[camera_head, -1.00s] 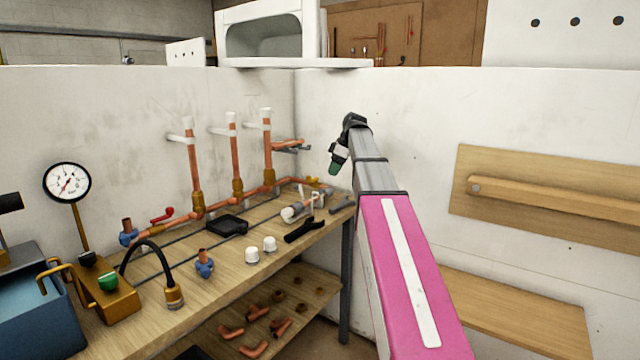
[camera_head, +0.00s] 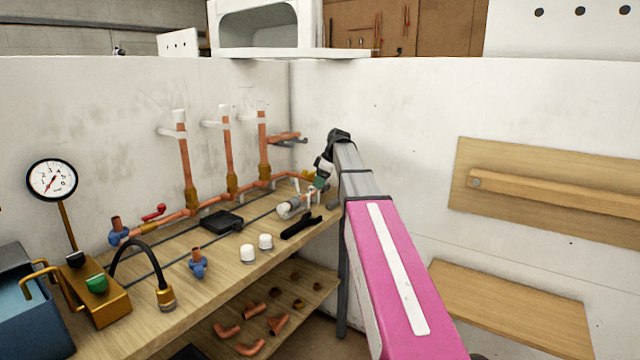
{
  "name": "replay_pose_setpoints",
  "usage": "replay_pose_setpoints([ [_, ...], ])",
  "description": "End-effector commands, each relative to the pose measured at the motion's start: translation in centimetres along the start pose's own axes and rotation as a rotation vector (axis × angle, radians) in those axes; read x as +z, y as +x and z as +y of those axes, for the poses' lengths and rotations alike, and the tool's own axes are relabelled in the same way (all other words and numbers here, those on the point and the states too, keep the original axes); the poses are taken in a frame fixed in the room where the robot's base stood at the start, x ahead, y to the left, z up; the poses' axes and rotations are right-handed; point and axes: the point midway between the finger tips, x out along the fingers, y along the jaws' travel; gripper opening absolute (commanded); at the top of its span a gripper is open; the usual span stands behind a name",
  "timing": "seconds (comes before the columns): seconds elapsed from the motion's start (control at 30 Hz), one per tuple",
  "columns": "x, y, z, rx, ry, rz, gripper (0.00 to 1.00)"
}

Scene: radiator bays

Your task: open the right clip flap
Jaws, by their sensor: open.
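Three upright copper pipes stand at the back wall of the bench, each with a white clip. The right clip (camera_head: 250,123) reaches out level from the right pipe (camera_head: 262,138) near its top. At this size I cannot tell whether its flap is open or shut. The middle clip (camera_head: 215,125) and left clip (camera_head: 172,132) look similar. My gripper (camera_head: 319,184) is at the end of my arm, to the right of and lower than the right clip, apart from it. It points down near the bench's back right corner. It is open, with nothing visible held.
Below my gripper lie a white-and-copper fitting (camera_head: 289,208) and a black tool (camera_head: 300,227). A black box (camera_head: 221,221), white caps (camera_head: 248,253) and a pressure gauge (camera_head: 52,179) are on the bench. A wooden rail (camera_head: 560,196) is on the right wall.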

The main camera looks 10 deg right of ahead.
Motion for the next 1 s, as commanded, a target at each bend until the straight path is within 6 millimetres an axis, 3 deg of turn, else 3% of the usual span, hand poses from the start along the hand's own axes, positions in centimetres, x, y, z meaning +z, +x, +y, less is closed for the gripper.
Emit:
replay_pose_setpoints([
  [0.37, -0.01, 0.53, 0.0, 0.0, 0.0, 0.0, 0.47],
  [0.5, -0.01, 0.52, 0.0, 0.0, 0.0, 0.0, 0.02],
  [0.53, -0.01, 0.52, 0.0, 0.0, 0.0, 0.0, 0.0],
  [1.0, -0.75, 0.18, 0.33, -0.038, 0.013, -0.097, 0.0],
])
